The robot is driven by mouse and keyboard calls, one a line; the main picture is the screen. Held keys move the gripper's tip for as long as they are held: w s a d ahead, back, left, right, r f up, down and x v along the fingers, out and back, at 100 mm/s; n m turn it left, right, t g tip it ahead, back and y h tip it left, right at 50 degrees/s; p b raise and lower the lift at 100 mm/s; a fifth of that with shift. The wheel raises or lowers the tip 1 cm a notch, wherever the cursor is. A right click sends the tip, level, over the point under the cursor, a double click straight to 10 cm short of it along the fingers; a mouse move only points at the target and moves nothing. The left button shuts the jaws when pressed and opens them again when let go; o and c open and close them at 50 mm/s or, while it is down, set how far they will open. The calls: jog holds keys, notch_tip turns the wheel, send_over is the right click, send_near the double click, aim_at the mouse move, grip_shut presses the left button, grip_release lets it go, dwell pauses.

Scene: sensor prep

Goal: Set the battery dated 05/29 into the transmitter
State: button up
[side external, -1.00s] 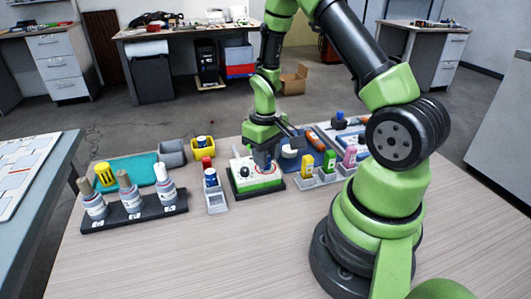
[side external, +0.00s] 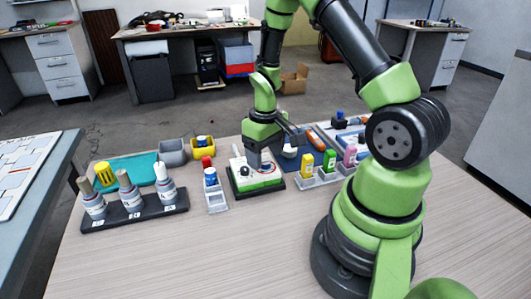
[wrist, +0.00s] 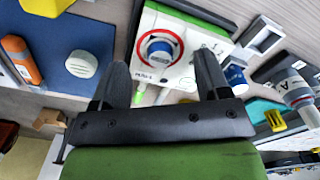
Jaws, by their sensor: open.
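The transmitter (side external: 257,180) is a white-topped box with green sides on a dark base. In the wrist view, its white top (wrist: 185,70) has a red-ringed round opening. A round blue-and-grey piece (wrist: 158,48), apparently a battery end, sits inside the ring; no date on it is legible. A blue-and-white cylinder (side external: 210,177) stands at a grey holder left of the transmitter, and another (side external: 202,141) is in the yellow bin. No 05/29 label is readable. My gripper (side external: 270,150) is over the transmitter; in the wrist view its fingers (wrist: 160,68) are apart with nothing between them.
A black rack (side external: 140,212) holds several labelled bottles at the left. A blue mat (wrist: 72,30) bears a white round thing. The table front is clear.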

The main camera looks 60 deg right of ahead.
jog(key=shift+r, duration=0.5)
jog(key=shift+r, duration=3)
jog(key=shift+a+r, duration=0.1)
jog(key=s+a+r+t+y, duration=0.1)
jog(key=s+a+r+t, duration=0.2)
jog(key=s+a+r, duration=0.2)
jog(key=s+a+r+m+t+y, duration=0.1)
jog(key=s+a+r+t, duration=0.3)
jog(key=a+r, duration=0.5)
notch_tip(320, 180, up, 4)
jog(key=shift+s+a+f, duration=0.15)
jog(key=shift+s+a, duration=0.25)
jog(key=shift+s, duration=0.45)
